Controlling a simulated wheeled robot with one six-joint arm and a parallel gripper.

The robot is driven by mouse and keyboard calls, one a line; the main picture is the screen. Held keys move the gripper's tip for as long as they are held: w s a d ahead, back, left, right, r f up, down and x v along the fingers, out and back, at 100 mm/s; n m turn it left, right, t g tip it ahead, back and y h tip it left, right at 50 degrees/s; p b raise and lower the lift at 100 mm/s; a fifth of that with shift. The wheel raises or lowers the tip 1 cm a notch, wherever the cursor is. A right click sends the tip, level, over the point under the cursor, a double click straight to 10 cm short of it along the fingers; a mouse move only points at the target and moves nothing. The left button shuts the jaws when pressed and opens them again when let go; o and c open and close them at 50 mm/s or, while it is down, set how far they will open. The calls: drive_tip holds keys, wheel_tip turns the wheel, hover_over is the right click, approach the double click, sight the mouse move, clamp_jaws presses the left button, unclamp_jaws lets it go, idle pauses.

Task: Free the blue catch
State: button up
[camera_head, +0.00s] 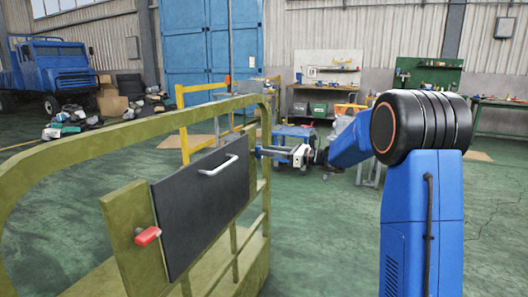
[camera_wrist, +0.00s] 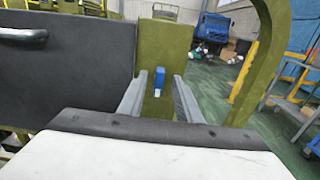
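The blue catch (camera_wrist: 158,78) sits on an olive-green post (camera_wrist: 165,45) beside the dark panel (camera_wrist: 70,70) in the wrist view. It stands roughly upright, with a small pale part at its lower end. My gripper (camera_wrist: 158,92) is open, with one finger on each side of the catch in the picture. I see gaps between the fingers and the catch; I cannot tell the remaining depth. In the head view my gripper (camera_head: 272,152) is at the panel's far edge. A red catch (camera_head: 147,236) is on the near post.
The dark panel (camera_head: 200,205) has a pale bar handle (camera_head: 219,165) and hangs in an olive-green railing frame (camera_head: 90,143). Green floor is open to the right.

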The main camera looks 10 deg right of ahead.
sight(257, 152)
drive_tip(key=shift+x, duration=1.2)
drive_tip(key=shift+c, duration=0.7)
clamp_jaws()
